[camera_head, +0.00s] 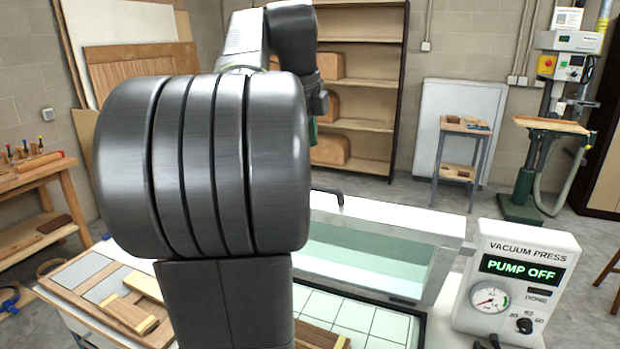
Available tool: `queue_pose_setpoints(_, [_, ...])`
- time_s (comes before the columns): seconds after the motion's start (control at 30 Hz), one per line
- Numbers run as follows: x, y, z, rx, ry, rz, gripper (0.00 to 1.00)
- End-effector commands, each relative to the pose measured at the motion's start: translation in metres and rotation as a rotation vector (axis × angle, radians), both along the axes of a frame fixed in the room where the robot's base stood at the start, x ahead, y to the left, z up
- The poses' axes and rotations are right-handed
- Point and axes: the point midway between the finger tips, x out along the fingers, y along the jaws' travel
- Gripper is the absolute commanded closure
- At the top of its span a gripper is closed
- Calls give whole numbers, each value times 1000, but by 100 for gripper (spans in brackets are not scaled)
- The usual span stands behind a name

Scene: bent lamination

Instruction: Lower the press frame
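The press frame (440,224) is pale, with a translucent green sheet (360,258) across it. It stands raised and tilted at the back of the press bed (372,318), which has a light gridded surface. A dark handle (327,193) sits on the frame's top edge. My own large dark arm joint covers the left part of the frame and bed. The far end of my arm shows above and behind the frame, near the handle but apart from it. My gripper's fingers cannot be made out there.
The vacuum press control box (521,276) stands right of the bed and reads PUMP OFF. Wooden pieces (130,310) lie on the bench at the left, and a wood piece (318,336) lies on the bed. A shelf unit (365,125) stands behind, with open floor before it.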

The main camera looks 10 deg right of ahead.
Motion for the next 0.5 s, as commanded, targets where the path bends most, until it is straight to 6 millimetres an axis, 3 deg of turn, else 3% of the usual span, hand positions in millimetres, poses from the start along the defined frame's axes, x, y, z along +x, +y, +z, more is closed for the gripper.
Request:
queue_pose_setpoints(0.3, [12,-9,-64,0,5,0,64])
queue_pose_setpoints(0.5, [17,-12,-84,0,2,1,64])
